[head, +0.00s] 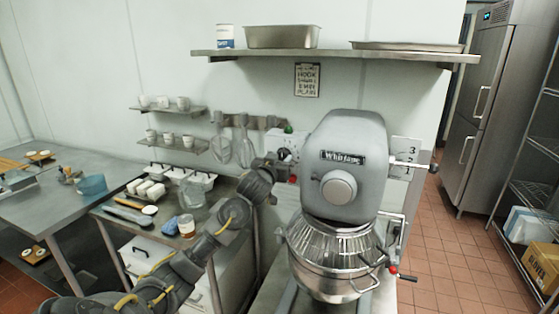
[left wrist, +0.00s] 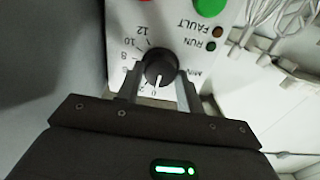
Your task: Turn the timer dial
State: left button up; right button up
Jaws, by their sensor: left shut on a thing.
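The timer dial (left wrist: 160,68) is a round black knob on a white control panel (left wrist: 190,60), seen upside down in the left wrist view. Its white mark points down, close to the 0 of the printed minute scale. My left gripper (left wrist: 160,88) has a finger on each side of the dial and is shut on it. In the head view my left gripper (head: 283,158) reaches the panel (head: 288,143) on the wall, left of the mixer, and its arm hides the dial there. My right gripper is not in view.
A large grey mixer (head: 345,150) with a steel bowl (head: 335,265) stands close right of my left arm. Utensils (head: 233,145) hang left of the panel. A counter with containers (head: 192,193) lies below. A green button (left wrist: 210,6) and indicator lights sit near the dial.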

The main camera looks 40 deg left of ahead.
pick_arm(q)
jog(key=m+b, duration=0.1)
jog(key=m, duration=0.3)
jog(key=shift+m, duration=0.4)
jog(key=m+b, duration=0.2)
jog(key=m, duration=0.2)
jog(key=shift+f+m, duration=0.1)
jog(key=shift+m, duration=0.2)
jog(key=m+b, duration=0.3)
jog(key=m, duration=0.2)
jog(key=shift+m+b, duration=1.25)
jog(key=shift+m, duration=0.85)
jog(key=o, duration=1)
